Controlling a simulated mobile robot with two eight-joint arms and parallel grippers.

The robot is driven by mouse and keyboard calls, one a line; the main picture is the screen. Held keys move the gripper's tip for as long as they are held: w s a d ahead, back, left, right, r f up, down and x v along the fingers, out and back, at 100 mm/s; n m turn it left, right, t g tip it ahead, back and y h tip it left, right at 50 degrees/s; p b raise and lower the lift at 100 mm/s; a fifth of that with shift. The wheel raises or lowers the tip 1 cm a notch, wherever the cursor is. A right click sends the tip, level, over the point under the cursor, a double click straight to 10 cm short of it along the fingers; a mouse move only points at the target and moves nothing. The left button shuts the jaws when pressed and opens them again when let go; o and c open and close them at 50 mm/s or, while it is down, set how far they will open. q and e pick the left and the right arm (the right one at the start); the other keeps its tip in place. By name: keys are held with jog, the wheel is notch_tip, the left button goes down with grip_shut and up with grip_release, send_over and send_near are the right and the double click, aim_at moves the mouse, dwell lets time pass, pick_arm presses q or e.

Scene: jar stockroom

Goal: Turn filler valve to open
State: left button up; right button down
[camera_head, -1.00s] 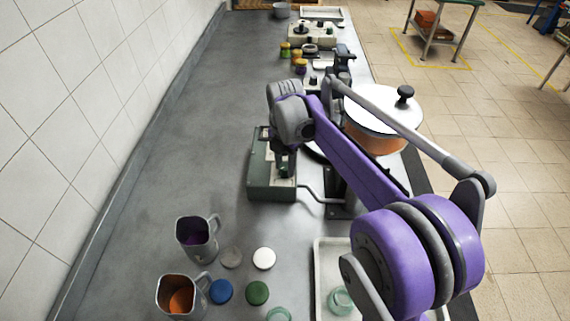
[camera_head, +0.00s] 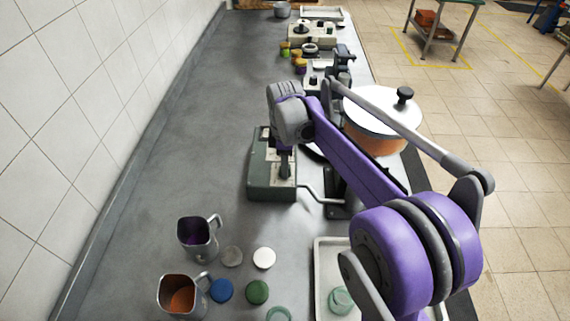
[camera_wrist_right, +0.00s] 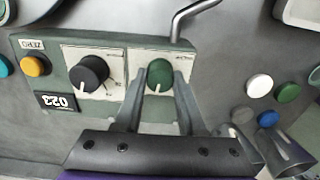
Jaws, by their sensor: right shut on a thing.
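The filler station is a dark green box (camera_head: 262,178) on the grey bench, beside a white-lidded hopper (camera_head: 384,112) with orange contents. In the right wrist view its panel holds a green knob (camera_wrist_right: 160,74) with a white pointer line, set on a white plate with small lettering I cannot read. My right gripper (camera_wrist_right: 159,80) is shut on this green knob, one finger on each side. In the head view my right gripper (camera_head: 286,165) is over the box and partly hides its top. My left gripper is not in view.
The panel also has a black dial (camera_wrist_right: 89,74), an orange button (camera_wrist_right: 34,66) and a display (camera_wrist_right: 61,102). A bent pipe (camera_head: 322,194) runs beside the box. Two metal jugs (camera_head: 197,240) and several lids (camera_head: 264,258) stand in front. A tray (camera_head: 330,258) is at right. The bench left of the box is clear.

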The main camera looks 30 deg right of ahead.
jog(key=m, duration=0.6)
jog(key=shift+m, duration=0.3)
dwell(0.4)
jog(key=c, duration=0.5)
grip_release()
notch_tip(320, 180, up, 11)
jog(key=shift+p, duration=0.45)
jog(key=shift+f, duration=0.1)
